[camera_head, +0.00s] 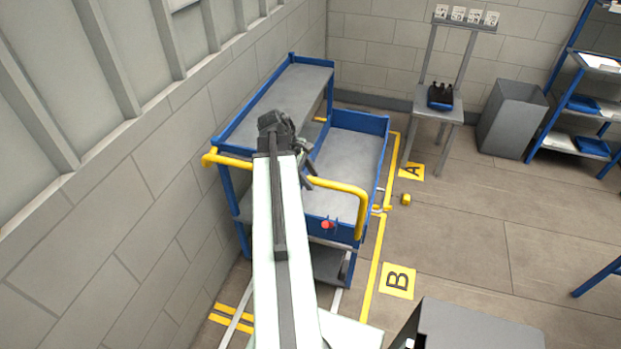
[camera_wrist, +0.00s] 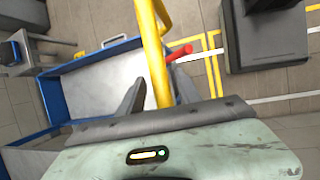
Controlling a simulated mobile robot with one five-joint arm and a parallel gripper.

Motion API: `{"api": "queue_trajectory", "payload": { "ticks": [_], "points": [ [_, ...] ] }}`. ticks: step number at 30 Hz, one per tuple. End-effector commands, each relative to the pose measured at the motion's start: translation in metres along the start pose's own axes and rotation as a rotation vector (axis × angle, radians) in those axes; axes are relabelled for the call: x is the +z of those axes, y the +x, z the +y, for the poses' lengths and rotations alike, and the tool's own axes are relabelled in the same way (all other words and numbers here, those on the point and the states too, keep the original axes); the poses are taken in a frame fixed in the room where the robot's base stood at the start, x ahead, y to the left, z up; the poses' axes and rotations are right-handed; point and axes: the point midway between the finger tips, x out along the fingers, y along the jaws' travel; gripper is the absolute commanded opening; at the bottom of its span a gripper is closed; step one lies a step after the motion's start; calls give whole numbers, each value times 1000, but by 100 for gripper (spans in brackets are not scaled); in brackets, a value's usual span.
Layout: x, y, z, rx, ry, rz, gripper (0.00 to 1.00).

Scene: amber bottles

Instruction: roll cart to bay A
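The blue cart (camera_head: 385,150) has a grey deck and a yellow handle (camera_head: 340,186) at its near end. It stands along the left wall, beside the yellow floor lines; its far part is level with the A tag (camera_head: 411,171) and its near end reaches toward the B tag (camera_head: 397,281). My gripper (camera_head: 308,166) is at the handle. In the wrist view the handle (camera_wrist: 154,50) passes between the fingers of my gripper (camera_wrist: 158,92), which look apart; whether they touch it is unclear. A red knob (camera_head: 325,225) sits on the cart's near end.
A small yellow block (camera_head: 405,199) lies on the floor right of the cart. A grey stand (camera_head: 443,112), a grey bin (camera_head: 513,118) and a blue shelf rack (camera_head: 583,105) line the back. A dark grey box (camera_head: 480,325) is near front. Floor at centre right is clear.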

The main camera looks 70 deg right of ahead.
Motion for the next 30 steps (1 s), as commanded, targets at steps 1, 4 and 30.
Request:
{"api": "queue_trajectory", "payload": {
  "ticks": [1, 4, 30],
  "points": [
    [0, 0, 0, 0, 0, 0, 24],
    [0, 0, 0, 0, 0, 0, 0],
    [-1, -1, 0, 1, -1, 1, 0]
  ]
}}
